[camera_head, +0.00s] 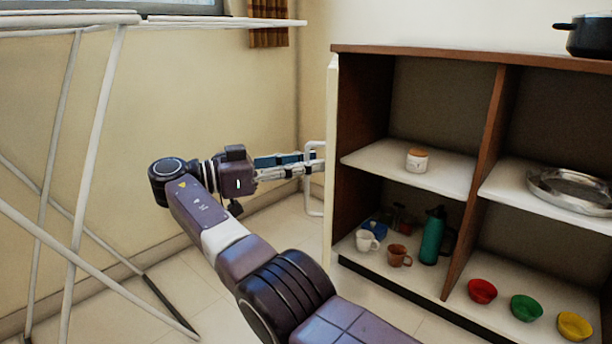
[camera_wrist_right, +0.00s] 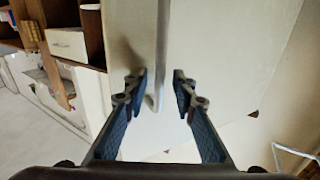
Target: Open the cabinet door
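The cabinet (camera_head: 415,55) stands at the right with its left compartment uncovered. Its white door (camera_head: 331,150) is swung out and seen nearly edge-on at the cabinet's left side; its face fills much of the right wrist view (camera_wrist_right: 225,40). A pale vertical bar handle (camera_head: 313,213) is on the door's left face, also in the right wrist view (camera_wrist_right: 162,35). My right gripper (camera_head: 313,162) is at the handle. In the right wrist view its fingers (camera_wrist_right: 160,84) are apart, one on each side of the handle's end, with gaps visible. My left gripper is not in view.
A white drying rack (camera_head: 95,140) stands at the left. The shelves hold a lidded jar (camera_head: 417,159), a green jug (camera_head: 432,236), cups (camera_head: 367,241), coloured bowls (camera_head: 526,308) and metal plates (camera_head: 570,189). A black pot (camera_head: 590,36) is on top. Some floor left of the door is clear.

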